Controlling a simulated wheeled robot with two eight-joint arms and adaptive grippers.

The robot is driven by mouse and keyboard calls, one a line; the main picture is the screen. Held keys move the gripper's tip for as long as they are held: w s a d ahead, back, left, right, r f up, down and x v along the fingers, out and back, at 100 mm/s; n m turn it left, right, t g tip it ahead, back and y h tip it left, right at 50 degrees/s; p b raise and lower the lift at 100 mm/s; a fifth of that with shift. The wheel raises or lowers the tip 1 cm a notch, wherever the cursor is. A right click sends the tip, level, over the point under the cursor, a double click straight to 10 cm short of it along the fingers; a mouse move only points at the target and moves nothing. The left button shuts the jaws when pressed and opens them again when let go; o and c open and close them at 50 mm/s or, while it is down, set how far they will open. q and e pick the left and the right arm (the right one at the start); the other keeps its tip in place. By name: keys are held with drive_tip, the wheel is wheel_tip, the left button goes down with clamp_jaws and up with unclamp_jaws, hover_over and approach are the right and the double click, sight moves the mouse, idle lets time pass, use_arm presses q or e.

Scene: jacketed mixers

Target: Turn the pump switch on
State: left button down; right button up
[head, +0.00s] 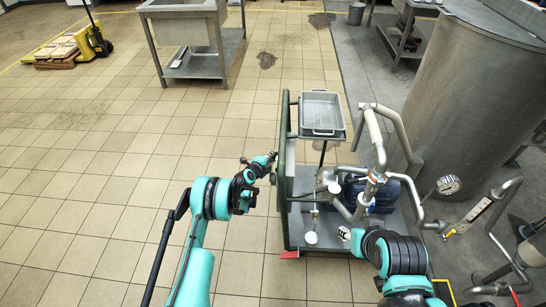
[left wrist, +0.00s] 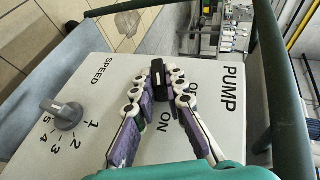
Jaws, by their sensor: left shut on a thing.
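The pump switch (left wrist: 158,73) is a black knob on a pale control panel (left wrist: 85,95), in the left wrist view. The words PUMP, OFF and ON are printed near it. My left gripper (left wrist: 164,78) has its two jointed fingers closed on either side of this knob, and they partly cover it. Which label the knob points to is unclear. In the head view my left gripper (head: 268,160) is at the left side of the green-framed pump cart (head: 283,150).
A grey speed knob (left wrist: 68,114) with a number scale sits on the same panel. A green rail (left wrist: 281,85) runs along the panel's side. The cart carries a metal tray (head: 321,112), pipes and a blue motor (head: 350,192). A large steel tank (head: 470,95) stands right.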

use_arm(q)
drive_tip(key=shift+f+t, duration=0.1)
drive_tip(key=shift+t, duration=0.2)
idle(0.4)
drive_tip(key=c, duration=1.6)
unclamp_jaws()
drive_tip(key=shift+o, duration=0.2)
drive_tip(key=shift+s, duration=0.1)
drive_tip(key=v, duration=1.2)
drive_tip(key=shift+a+f, duration=0.1)
